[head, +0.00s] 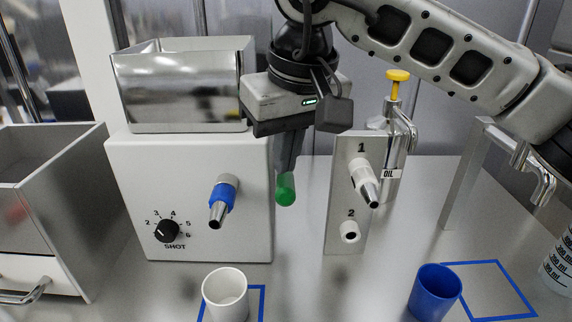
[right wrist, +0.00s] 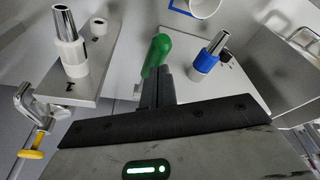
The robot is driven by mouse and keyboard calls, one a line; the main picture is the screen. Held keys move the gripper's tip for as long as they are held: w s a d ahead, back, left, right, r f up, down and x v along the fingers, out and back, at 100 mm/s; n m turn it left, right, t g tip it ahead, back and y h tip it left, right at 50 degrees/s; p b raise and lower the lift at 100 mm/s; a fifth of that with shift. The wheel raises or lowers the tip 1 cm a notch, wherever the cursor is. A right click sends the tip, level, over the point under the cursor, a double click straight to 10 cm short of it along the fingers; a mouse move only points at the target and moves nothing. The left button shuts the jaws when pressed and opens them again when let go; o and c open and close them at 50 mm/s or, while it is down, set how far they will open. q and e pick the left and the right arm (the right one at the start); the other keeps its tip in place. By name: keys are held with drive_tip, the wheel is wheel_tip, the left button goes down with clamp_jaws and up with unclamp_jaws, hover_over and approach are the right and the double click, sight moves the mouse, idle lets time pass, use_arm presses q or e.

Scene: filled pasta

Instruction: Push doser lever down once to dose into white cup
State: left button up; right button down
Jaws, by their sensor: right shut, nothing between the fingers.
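The doser is a white box (head: 125,190) with a steel hopper (head: 180,88) on top, a blue-collared nozzle (head: 222,200) and a SHOT dial (head: 167,231). Its lever has a green grip (head: 286,188) at the box's right side; the grip also shows in the right wrist view (right wrist: 157,52). My right gripper (head: 288,165) is shut and points down, its fingertips at the green grip with nothing between them. Whether they touch it I cannot tell. The white cup (head: 226,296) stands upright in front of the box, below the nozzle. My left gripper is out of view.
A blue cup (head: 434,293) stands beside a blue-taped square (head: 495,285). A steel bin (head: 50,190) is at left.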

sight(286, 184)
idle(0.4)
